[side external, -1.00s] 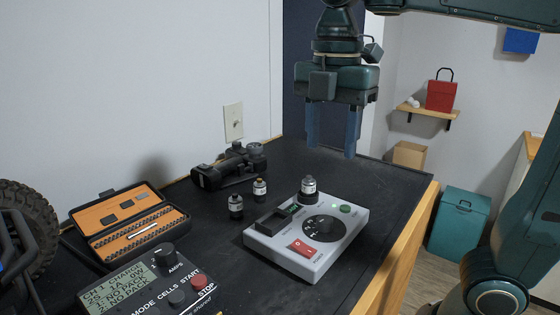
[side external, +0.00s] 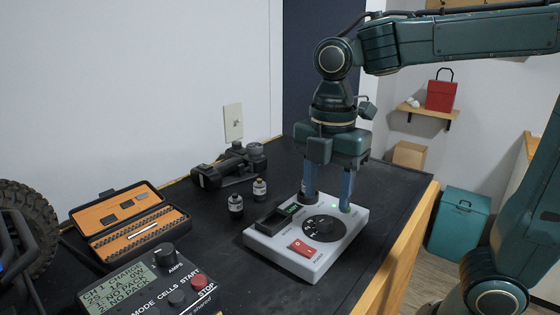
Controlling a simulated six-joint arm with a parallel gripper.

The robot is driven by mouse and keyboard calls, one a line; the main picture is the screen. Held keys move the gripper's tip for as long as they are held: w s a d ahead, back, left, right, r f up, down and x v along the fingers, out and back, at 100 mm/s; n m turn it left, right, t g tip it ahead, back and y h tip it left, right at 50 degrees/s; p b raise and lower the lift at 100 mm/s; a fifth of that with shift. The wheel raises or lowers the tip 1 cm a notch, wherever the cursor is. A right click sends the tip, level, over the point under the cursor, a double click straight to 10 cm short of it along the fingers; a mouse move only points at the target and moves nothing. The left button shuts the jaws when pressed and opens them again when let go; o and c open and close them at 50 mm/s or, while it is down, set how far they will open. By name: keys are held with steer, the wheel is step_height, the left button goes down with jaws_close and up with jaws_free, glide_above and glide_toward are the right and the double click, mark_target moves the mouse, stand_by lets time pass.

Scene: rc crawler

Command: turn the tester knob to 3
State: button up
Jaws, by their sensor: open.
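The tester (side external: 262,245) is a light grey box on the black bench. It has a black round knob (side external: 324,228) on a dark dial, a red rocker switch (side external: 303,248), a lit green light and a dark slot with a small green display. The numbers on the dial are too small to read. My gripper (side external: 329,201) is open and points down over the rear of the tester, behind the knob in this view. Its blue fingers are apart. The left finger overlaps a small bottle-like part (side external: 304,187) and mostly hides it. I cannot tell whether they touch.
An open orange-lined case (side external: 130,222) and a charger (side external: 150,285) with a screen are at the left. The bench's wooden edge (side external: 400,245) is at the right.

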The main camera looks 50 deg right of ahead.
mark_target(325, 219)
steer(key=shift+f, duration=2.45)
steer(key=c, duration=1)
